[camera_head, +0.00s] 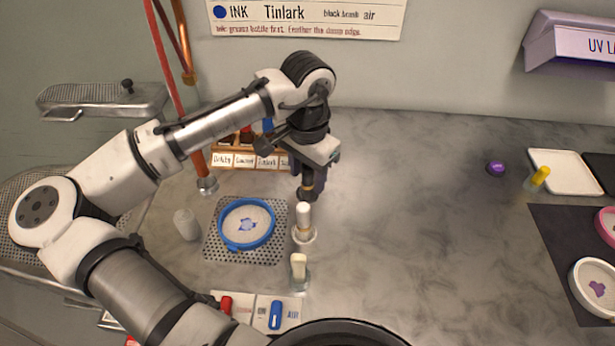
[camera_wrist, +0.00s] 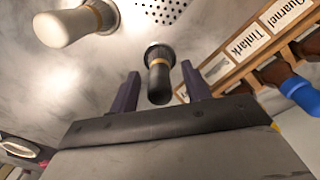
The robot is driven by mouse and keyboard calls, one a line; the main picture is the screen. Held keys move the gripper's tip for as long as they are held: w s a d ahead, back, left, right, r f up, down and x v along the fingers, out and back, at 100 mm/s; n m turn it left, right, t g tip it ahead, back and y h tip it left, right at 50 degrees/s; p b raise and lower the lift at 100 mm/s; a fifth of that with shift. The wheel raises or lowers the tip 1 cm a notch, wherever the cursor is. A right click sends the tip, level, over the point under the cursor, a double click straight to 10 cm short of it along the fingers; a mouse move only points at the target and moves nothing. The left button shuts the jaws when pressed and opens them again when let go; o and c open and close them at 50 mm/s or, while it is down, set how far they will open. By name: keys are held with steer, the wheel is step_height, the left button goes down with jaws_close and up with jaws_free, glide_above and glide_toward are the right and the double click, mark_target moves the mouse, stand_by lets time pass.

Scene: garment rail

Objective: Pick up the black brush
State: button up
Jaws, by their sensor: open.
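The black brush (camera_wrist: 159,84) has a dark handle with a brass band and stands between my gripper's two purple fingers in the wrist view. In the head view its dark handle and brass band (camera_head: 307,190) show just under my gripper (camera_head: 308,174). My gripper (camera_wrist: 160,72) is open, with a finger on each side of the handle and visible gaps in the wrist view. The brush's lower end is hidden behind a white-topped brush (camera_head: 303,214) in the head view. That pale brush is also at the upper left of the wrist view (camera_wrist: 68,26).
A wooden rack (camera_head: 245,161) with labelled bottles stands behind. A blue hoop (camera_head: 223,225) lies on a perforated mat (camera_head: 215,249) to the left, beside a frosted cup (camera_head: 187,224). Another pale-topped brush (camera_head: 298,268) stands in front.

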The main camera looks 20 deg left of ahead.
steer(key=shift+f, duration=0.35)
steer(key=shift+c, duration=0.5)
jaws_close()
step_height(320, 180, up, 20)
steer(key=shift+b, duration=0.4)
